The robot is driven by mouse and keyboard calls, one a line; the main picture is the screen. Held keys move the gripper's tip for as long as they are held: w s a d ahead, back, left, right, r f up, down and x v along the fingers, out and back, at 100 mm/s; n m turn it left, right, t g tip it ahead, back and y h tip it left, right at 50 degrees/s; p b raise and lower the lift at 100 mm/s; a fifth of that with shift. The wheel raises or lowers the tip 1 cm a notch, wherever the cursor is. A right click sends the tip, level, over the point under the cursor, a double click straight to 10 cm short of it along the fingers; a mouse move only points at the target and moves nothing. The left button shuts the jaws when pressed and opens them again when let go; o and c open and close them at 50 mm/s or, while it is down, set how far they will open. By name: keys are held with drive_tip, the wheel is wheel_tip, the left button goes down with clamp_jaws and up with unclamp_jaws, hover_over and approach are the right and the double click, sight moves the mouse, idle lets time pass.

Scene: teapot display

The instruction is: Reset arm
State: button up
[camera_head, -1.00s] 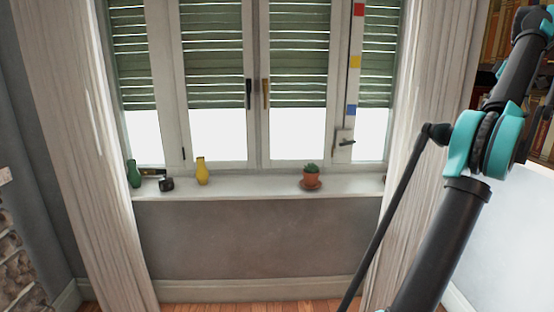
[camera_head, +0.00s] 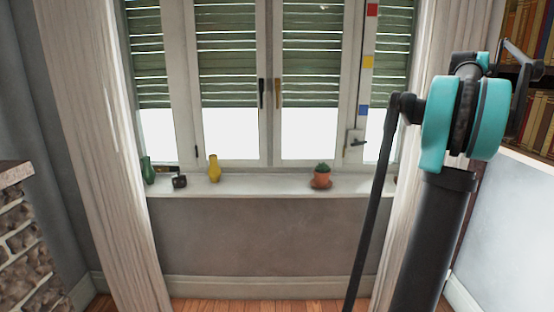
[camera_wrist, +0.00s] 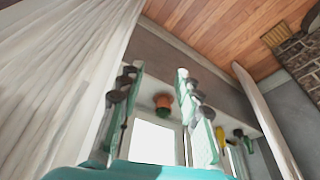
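My gripper (camera_wrist: 156,80) shows in the wrist view with its two fingers well apart and nothing between them. That view is tilted, with the floor at the top. Beyond the fingers, at a distance, is the small potted cactus (camera_wrist: 162,102). In the head view my dark arm with teal joint covers stands upright at the right. I cannot make out the gripper's fingers there. The potted cactus (camera_head: 321,176) stands on the windowsill (camera_head: 260,186), along with a yellow vase (camera_head: 214,168), a green vase (camera_head: 148,170) and a small black pot (camera_head: 179,181).
Pale curtains (camera_head: 95,150) hang on both sides of the shuttered window (camera_head: 232,100). A bookshelf (camera_head: 540,110) is at the far right, close behind my arm. A stone structure (camera_head: 22,235) is at the left edge. The wooden floor (camera_head: 260,305) below the sill is clear.

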drive_tip(key=s+a+f+m+h, duration=0.1)
drive_tip(key=s+a+f, duration=0.3)
drive_tip(key=a+f, duration=0.65)
drive_tip(key=s+a+f+m, duration=0.1)
drive_tip(key=s+a+f, duration=0.2)
drive_tip(key=a+f, duration=0.7)
drive_tip(key=s+a+f+m, duration=0.1)
drive_tip(key=s+a+f, duration=0.5)
drive_tip(key=s+f, duration=0.2)
drive_tip(key=s+a+f+m+t, duration=0.1)
drive_tip(key=s+a+f, duration=0.5)
drive_tip(key=s, duration=0.6)
wheel_tip(320, 180, down, 2)
drive_tip(key=shift+a+f+h, duration=0.2)
drive_tip(key=shift+a+h, duration=0.1)
drive_tip(key=shift+a, duration=0.1)
